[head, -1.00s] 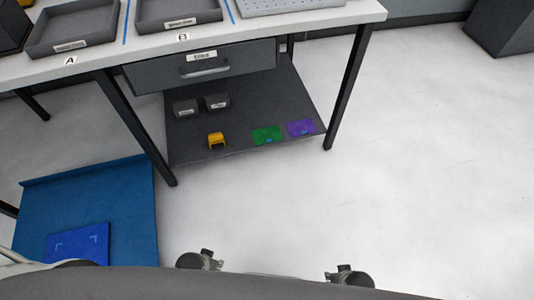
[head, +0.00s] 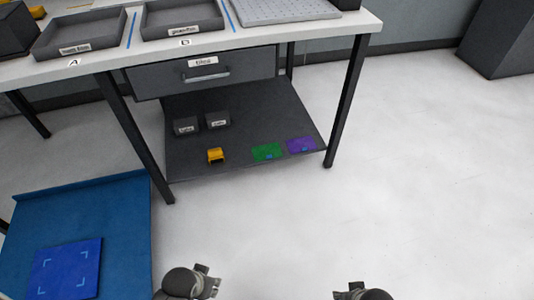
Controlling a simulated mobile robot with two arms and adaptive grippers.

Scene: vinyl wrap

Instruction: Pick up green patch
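The green patch (head: 267,152) is a flat green rectangle with a small blue tab at its front edge. It lies on the dark lower shelf (head: 235,106) under the workbench, between a yellow object and a purple patch (head: 301,145). My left gripper (head: 206,284) shows at the bottom edge, over the floor and well apart from the shelf. My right gripper (head: 362,292) is partly cut off by the bottom edge. I cannot make out whether the fingers of either gripper are open or shut.
A yellow object (head: 216,155) and two small labelled dark bins (head: 186,125) are on the shelf. The bench's front legs (head: 344,100) flank it, with a drawer (head: 203,73) above. A blue mat with a blue panel (head: 67,270) is at lower left.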

